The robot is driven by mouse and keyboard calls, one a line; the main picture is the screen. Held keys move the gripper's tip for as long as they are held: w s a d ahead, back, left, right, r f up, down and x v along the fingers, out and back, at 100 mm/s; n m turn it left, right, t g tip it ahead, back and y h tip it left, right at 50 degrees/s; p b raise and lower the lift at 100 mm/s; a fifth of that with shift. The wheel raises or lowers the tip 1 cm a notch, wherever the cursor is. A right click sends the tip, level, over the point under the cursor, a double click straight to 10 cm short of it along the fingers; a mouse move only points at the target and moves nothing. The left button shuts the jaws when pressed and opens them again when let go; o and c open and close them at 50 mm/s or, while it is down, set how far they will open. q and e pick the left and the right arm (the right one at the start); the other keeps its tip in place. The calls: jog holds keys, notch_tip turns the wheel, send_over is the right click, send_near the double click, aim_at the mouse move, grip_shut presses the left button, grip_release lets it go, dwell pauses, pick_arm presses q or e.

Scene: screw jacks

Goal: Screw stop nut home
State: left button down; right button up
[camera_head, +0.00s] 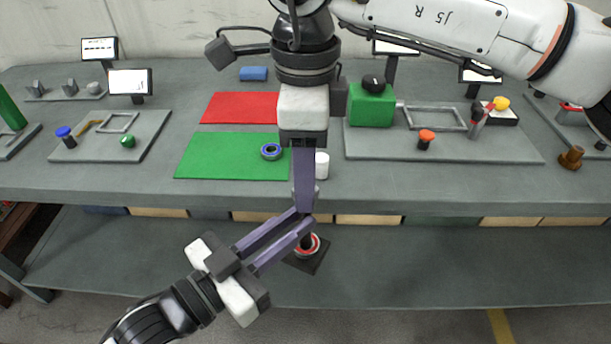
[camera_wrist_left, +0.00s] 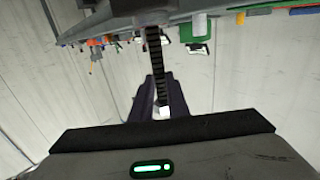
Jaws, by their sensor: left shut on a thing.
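A screw jack (camera_head: 308,264) with a dark square base and a red and white ring shows below the bench's front edge, partly hidden by my left fingers. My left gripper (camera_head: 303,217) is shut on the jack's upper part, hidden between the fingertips. A dark ribbed rod (camera_wrist_left: 153,50) shows in the left wrist view, with a small pale piece (camera_wrist_left: 162,112) near the purple fingers. My right gripper (camera_head: 304,200) points down, its tips meeting or overlapping the left fingertips in the picture; whether its jaws are apart is hidden. I cannot make out the stop nut clearly.
The bench holds a green mat (camera_head: 215,158) with a blue-rimmed ring (camera_head: 271,151), a red mat (camera_head: 238,108), a white cylinder (camera_head: 322,165), and a green block (camera_head: 371,108). Grey fixture boards stand left (camera_head: 78,150) and right (camera_head: 500,152). A lower shelf (camera_head: 400,270) runs below.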

pick_arm(q)
jog(key=shift+r, duration=0.3)
pick_arm(e)
notch_tip(320, 180, up, 11)
jog(key=shift+f, duration=0.15)
jog(key=shift+f, duration=0.1)
